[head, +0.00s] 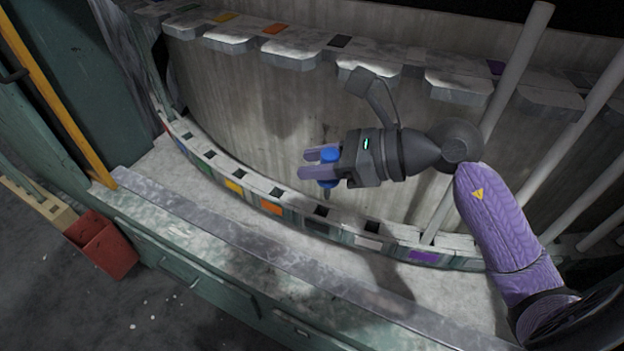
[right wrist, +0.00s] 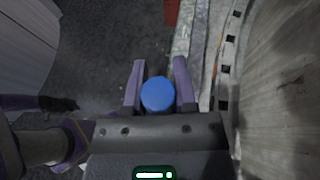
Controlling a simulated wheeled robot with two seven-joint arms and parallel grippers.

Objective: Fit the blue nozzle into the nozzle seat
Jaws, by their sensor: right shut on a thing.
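My right gripper (head: 312,163) is shut on the blue nozzle (head: 328,154), which is held upright above the lower curved rail, with a narrow dark tip pointing down below the fingers. In the right wrist view the nozzle's round blue top (right wrist: 158,94) sits between the two purple fingers of the gripper (right wrist: 160,80). The lower rail (head: 318,216) has square dark holes and coloured labels. A small blue label (head: 187,135) shows near its left end. I cannot tell for sure which hole is the nozzle seat. My left gripper is not in view.
A tall curved grey wall stands behind the rail, with an upper row of labelled blocks (head: 289,51). White slanted tubes (head: 515,75) stand at right. A grey-topped ledge (head: 230,240) runs in front, and a red bin (head: 100,246) is at left. The space left of the gripper is open.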

